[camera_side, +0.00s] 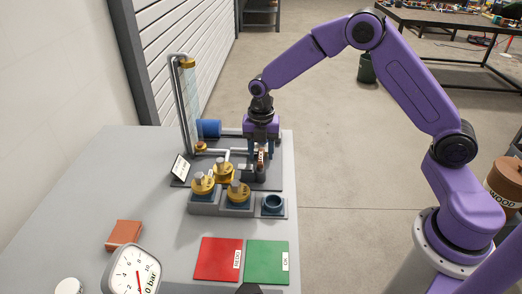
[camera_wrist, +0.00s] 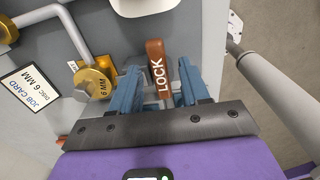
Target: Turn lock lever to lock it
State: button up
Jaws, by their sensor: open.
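The lock lever (camera_wrist: 157,72) is a brown bar with the white word LOCK, pointing up the picture in the wrist view. It also shows small in the side view (camera_side: 262,156), partly hidden by my gripper. My gripper (camera_wrist: 160,88) is open, with one blue finger on each side of the lever. Gaps show between the lever and both fingers, so it looks untouched. In the side view my gripper (camera_side: 261,150) points down over the back right part of the skid.
A brass disc marked 6 MM (camera_wrist: 92,84) and a job card (camera_wrist: 30,88) lie left of my gripper. Brass-topped parts (camera_side: 203,184), a blue cup (camera_side: 273,203), red (camera_side: 217,260) and green (camera_side: 262,262) mats and a gauge (camera_side: 133,272) stand nearer the side camera.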

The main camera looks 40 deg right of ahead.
grip_shut()
jog(key=shift+m, duration=0.3)
jog(key=m, duration=0.3)
jog(key=s+m, duration=0.1)
jog(key=shift+d, duration=0.3)
jog(key=m, duration=0.2)
jog(key=s+m, duration=0.1)
jog(key=m, duration=0.2)
jog(key=shift+d, duration=0.1)
jog(key=m, duration=0.2)
jog(key=s+m, duration=0.1)
jog(key=m, duration=0.1)
jog(key=shift+s+a+m, duration=0.2)
jog(key=shift+s+m, duration=0.05)
jog(key=shift+m, duration=0.8)
jog(key=shift+s+a+m, duration=0.15)
jog(key=shift+s+m, duration=0.05)
jog(key=shift+m, duration=0.85)
